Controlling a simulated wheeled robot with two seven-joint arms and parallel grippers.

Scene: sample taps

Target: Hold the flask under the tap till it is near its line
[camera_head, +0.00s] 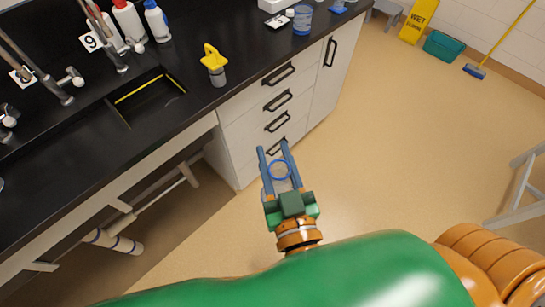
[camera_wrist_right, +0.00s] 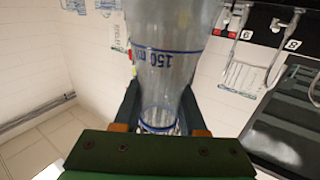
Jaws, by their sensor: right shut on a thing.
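My right gripper (camera_head: 273,150) is shut on the clear flask (camera_head: 280,171), out over the floor in front of the white drawers. In the right wrist view the flask (camera_wrist_right: 166,70) stands between the fingers, with a blue line and a "150 ml" mark on it. I see no clear water level in it. Metal taps stand at the left of the black bench: one tap (camera_head: 112,52) by the "9" label and another tap (camera_head: 48,82) nearer me. The flask is well apart from both. My left gripper is not in view.
A dark sink (camera_head: 146,98) with a yellow stripe is set in the bench (camera_head: 185,120). A yellow-topped bottle (camera_head: 215,66) stands right of it, and white bottles (camera_head: 128,20) stand behind. A blue beaker (camera_head: 302,20) is farther right. The floor (camera_head: 400,140) to the right is open.

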